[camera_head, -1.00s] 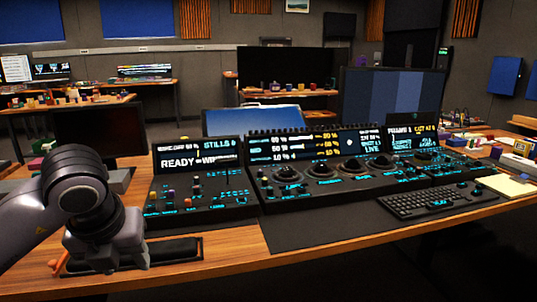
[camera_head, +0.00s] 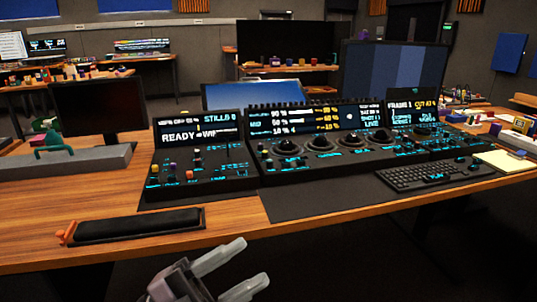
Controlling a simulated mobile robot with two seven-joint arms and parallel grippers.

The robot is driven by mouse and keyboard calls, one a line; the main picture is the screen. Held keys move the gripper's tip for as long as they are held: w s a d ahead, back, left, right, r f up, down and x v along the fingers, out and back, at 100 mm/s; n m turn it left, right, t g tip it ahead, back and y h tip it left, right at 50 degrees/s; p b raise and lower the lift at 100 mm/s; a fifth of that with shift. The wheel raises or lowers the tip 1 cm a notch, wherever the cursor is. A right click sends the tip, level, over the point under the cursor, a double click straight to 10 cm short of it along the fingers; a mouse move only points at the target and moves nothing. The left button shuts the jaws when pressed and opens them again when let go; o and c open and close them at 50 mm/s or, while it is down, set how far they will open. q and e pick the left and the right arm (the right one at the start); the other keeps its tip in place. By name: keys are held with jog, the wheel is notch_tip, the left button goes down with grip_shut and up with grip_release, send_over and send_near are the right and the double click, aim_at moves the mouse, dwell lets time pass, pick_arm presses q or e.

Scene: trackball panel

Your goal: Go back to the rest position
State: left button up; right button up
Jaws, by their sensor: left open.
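My left gripper (camera_head: 243,270) shows at the bottom of the head view, in front of the desk's near edge and below it. Its two pale fingers are spread apart with nothing between them. The trackball panel (camera_head: 320,153) stands on the wooden desk, with several dark balls, lit blue labels and a row of screens. A smaller panel (camera_head: 198,178) with a screen reading READY stands at its left. Both are apart from the gripper. My right gripper is out of the picture.
A black padded rest (camera_head: 138,226) with an orange end lies near the desk's front edge (camera_head: 300,232). A keyboard (camera_head: 435,174) and a yellow notepad (camera_head: 503,161) lie at the right. A dark monitor (camera_head: 103,107) stands at the left. The floor before the desk is clear.

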pick_arm(q)
jog(key=w+a+f+n+t+y, duration=0.3)
jog(key=a+f+n+t+y, duration=0.7)
jog(key=f+n+y, duration=0.7)
jog(key=s+a+f+n+g+y, duration=0.1)
jog(key=s+a+f+n+g, duration=0.1)
jog(key=s+f+n+g, duration=0.45)
jog(key=s+a+f+n+g+y, duration=0.1)
jog(key=s+a+f, duration=0.25)
jog(key=f, duration=0.55)
notch_tip(320, 180, up, 14)
jog(key=s+p, duration=0.2)
jog(key=p, duration=1.5)
jog(key=shift+a+m+y, duration=0.3)
jog(key=shift+a+m, duration=0.05)
jog(key=shift+r+t, duration=0.15)
jog(key=shift+t, duration=0.2)
